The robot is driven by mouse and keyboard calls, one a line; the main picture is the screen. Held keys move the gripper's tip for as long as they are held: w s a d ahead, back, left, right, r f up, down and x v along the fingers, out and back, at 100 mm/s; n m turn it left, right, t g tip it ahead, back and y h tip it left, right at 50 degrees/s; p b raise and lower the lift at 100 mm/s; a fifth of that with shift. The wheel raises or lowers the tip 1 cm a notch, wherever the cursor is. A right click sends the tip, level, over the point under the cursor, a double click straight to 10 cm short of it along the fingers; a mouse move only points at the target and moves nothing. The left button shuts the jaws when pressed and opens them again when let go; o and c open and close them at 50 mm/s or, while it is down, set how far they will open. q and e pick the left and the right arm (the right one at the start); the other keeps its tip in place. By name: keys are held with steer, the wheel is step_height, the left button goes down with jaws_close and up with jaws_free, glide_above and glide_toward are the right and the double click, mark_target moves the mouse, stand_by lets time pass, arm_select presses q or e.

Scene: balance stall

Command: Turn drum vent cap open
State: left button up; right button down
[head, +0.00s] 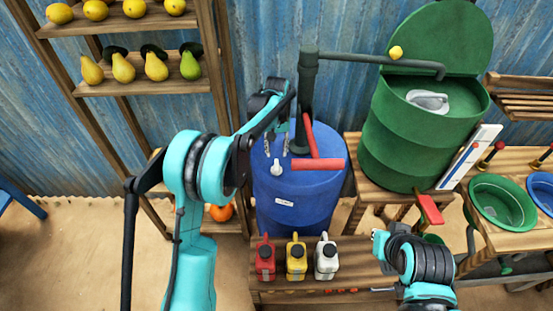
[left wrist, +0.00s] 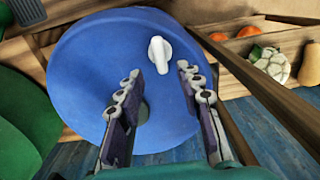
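The blue drum (head: 290,205) stands at the centre of the head view, with a white vent cap (head: 277,168) on its top. In the left wrist view the blue lid (left wrist: 90,70) carries the white cap (left wrist: 158,54), a knob with a long raised handle. My left gripper (head: 279,143) reaches over the drum top, close to the cap. In the left wrist view its fingers (left wrist: 158,82) are spread, with the cap apart from them, between and just beyond the tips.
A dark pump pipe (head: 308,100) rises from the drum, with red bars (head: 318,164) at its base. A green drum (head: 395,140) stands to the right. Red, yellow and white jugs (head: 296,260) stand in front. A fruit shelf (head: 150,88) is at left.

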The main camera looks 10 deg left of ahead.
arm_select(q)
steer(key=shift+r, duration=2.2)
steer(key=s+a+r+m+t, duration=0.1)
steer(key=s+r+t, duration=0.1)
steer(key=s+r, duration=0.4)
steer(key=s+a+r+t, duration=0.1)
steer(key=s+a+r, duration=0.15)
steer(key=s, duration=0.65)
steer(key=s+f+t, duration=0.2)
steer(key=s, duration=0.6)
steer(key=s+a+f+m+t, duration=0.1)
steer(key=s+f+t, duration=0.1)
steer(key=s, duration=0.6)
steer(key=shift+s+f, duration=0.15)
steer(key=shift+f, duration=0.2)
